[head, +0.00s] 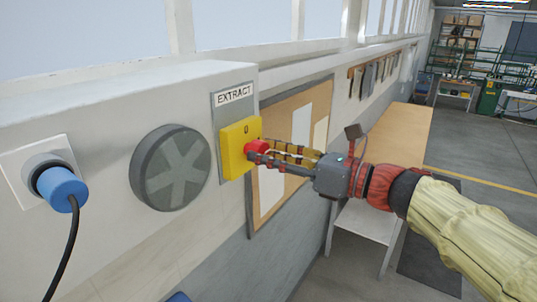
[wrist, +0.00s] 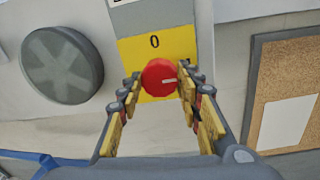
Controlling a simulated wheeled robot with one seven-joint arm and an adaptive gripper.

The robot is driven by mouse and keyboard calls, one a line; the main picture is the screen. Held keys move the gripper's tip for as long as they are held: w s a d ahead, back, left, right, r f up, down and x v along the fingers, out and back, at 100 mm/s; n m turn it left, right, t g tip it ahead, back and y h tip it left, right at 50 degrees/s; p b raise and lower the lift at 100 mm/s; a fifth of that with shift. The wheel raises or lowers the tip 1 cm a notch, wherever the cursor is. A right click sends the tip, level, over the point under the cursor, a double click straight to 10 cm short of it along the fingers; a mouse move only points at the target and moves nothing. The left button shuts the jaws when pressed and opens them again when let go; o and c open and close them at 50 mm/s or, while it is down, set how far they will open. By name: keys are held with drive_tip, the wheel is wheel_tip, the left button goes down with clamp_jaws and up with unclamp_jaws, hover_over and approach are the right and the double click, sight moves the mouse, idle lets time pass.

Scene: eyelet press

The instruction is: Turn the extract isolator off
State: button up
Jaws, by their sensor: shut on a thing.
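The extract isolator is a yellow box (head: 232,150) on a grey plate under an EXTRACT label (head: 234,95), with a red round knob (head: 255,148) on its front. In the wrist view the red knob (wrist: 160,78) sits below a "0" mark on the yellow face (wrist: 155,45). A short pale line on the knob lies about level, pointing to the side rather than at the 0. My gripper (head: 262,152) is at the isolator, its fingers on both sides of the knob and shut on it. The fingers hide part of the knob's edges.
A round grey vent (head: 170,167) is on the wall left of the isolator. Further left, a blue plug (head: 62,188) with a black cable sits in a socket. A cork board (head: 290,150) hangs just right, behind my gripper. A wooden-topped bench (head: 400,135) stands along the wall.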

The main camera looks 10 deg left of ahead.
drive_tip(key=c, duration=0.4)
drive_tip(key=shift+f+n+b, duration=0.1)
drive_tip(key=shift+n+b, duration=0.2)
drive_tip(key=shift+b, duration=0.35)
drive_tip(key=n+b, duration=0.8)
drive_tip(key=b, duration=0.2)
drive_tip(key=n+b, duration=0.8)
drive_tip(key=b, duration=0.2)
drive_tip(key=shift+t+h+b, duration=0.4)
drive_tip(key=shift+n, duration=0.4)
drive_tip(key=o, duration=1.1)
drive_tip(key=shift+c, duration=0.2)
